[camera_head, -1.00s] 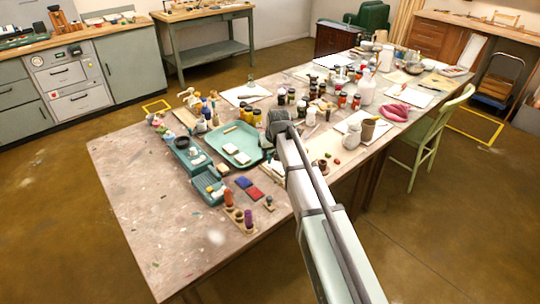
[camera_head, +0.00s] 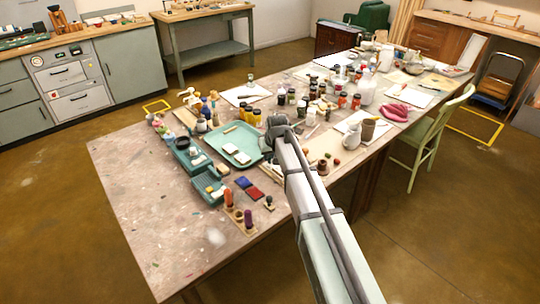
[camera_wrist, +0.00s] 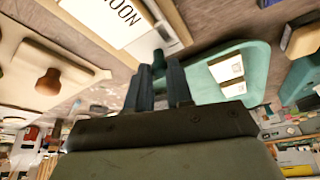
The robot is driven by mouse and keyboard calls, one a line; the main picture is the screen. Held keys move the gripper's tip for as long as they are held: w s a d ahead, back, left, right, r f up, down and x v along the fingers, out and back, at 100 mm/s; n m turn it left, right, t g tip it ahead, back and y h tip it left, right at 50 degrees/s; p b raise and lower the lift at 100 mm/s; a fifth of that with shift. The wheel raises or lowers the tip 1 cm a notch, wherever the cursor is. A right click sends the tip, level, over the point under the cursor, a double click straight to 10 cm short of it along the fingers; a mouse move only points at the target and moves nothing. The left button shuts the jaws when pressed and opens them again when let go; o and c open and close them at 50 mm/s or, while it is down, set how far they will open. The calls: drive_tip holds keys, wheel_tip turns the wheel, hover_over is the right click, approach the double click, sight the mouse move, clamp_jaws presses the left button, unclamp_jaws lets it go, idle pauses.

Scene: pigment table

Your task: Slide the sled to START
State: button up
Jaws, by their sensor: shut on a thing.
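My gripper (camera_wrist: 160,82) reaches down at the edge of the teal tray in the wrist view, its two dark fingers close together. They are shut on a small dark knob (camera_wrist: 158,58), which looks like the sled's handle. Beyond the knob is a wood-edged board with a white card (camera_wrist: 118,18) that reads "NOON" upside down. In the head view my gripper (camera_head: 271,142) is at the right rim of the tray, and its own head and arm hide the sled. No START mark is legible in either view.
The teal tray (camera_head: 223,147) holds white blocks. A beige board with a brown knob (camera_wrist: 48,82) lies to the left in the wrist view. Dark jars (camera_head: 302,108) stand behind my gripper. Red and blue pads (camera_head: 248,186) lie in front.

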clamp_jaws()
drive_tip(key=s+d, duration=0.4)
drive_tip(key=shift+s+d, duration=0.1)
drive_tip(key=shift+s, duration=0.05)
drive_tip(key=o, duration=0.6)
unclamp_jaws()
drive_tip(key=shift+o, duration=0.2)
drive_tip(key=v, duration=1.3)
drive_tip(key=shift+r, duration=0.35)
drive_tip(key=shift+s+d, duration=0.1)
